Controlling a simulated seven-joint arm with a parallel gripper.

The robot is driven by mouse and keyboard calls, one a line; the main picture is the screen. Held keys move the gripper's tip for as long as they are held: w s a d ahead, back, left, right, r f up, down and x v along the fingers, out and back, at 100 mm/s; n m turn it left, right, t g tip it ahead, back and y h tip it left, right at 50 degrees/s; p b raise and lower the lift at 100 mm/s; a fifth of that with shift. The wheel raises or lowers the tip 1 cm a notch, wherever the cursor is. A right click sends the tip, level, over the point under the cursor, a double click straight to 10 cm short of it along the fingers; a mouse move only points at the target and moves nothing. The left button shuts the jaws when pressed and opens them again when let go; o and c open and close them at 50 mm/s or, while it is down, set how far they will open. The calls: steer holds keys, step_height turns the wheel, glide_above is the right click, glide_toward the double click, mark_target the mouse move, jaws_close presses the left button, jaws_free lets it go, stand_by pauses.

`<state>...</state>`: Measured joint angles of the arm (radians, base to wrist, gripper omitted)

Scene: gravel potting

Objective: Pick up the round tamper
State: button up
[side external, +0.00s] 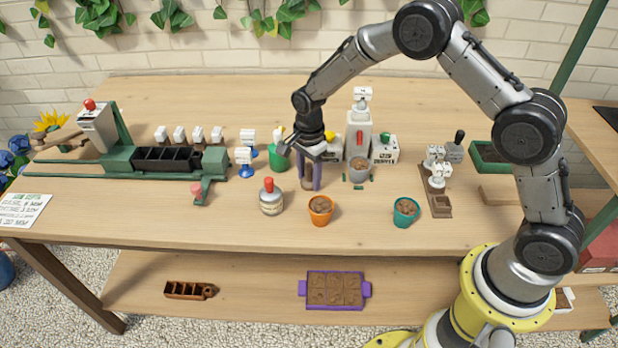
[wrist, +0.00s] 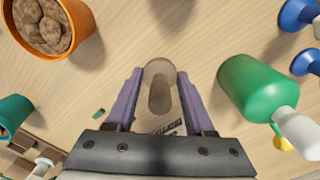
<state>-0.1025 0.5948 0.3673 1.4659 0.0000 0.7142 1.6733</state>
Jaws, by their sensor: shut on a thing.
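The round tamper (wrist: 160,95), a brown wooden piece with a rounded end, sits between the two purple fingers of my gripper (wrist: 157,80) in the wrist view. In the side external view my gripper (side external: 310,182) points down near the middle of the table, shut on the tamper. There the tamper is a small brown shape mostly hidden by the fingers. I cannot tell whether its base touches the tabletop.
An orange pot (side external: 320,211) of brown lumps stands just in front of my gripper. A red-topped jar (side external: 271,201) is front left. A green bottle (side external: 278,158) stands close behind left, a grey cup (side external: 360,169) to the right. A teal pot (side external: 405,211) stands farther right.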

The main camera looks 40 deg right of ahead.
jaws_close()
steer(key=shift+r, duration=0.2)
steer(key=shift+r, duration=0.7)
steer(key=s+d+r, duration=0.1)
steer(key=s+r, duration=1)
steer(key=s, duration=0.3)
steer(key=shift+d+r, duration=0.15)
steer(key=shift+d, duration=0.05)
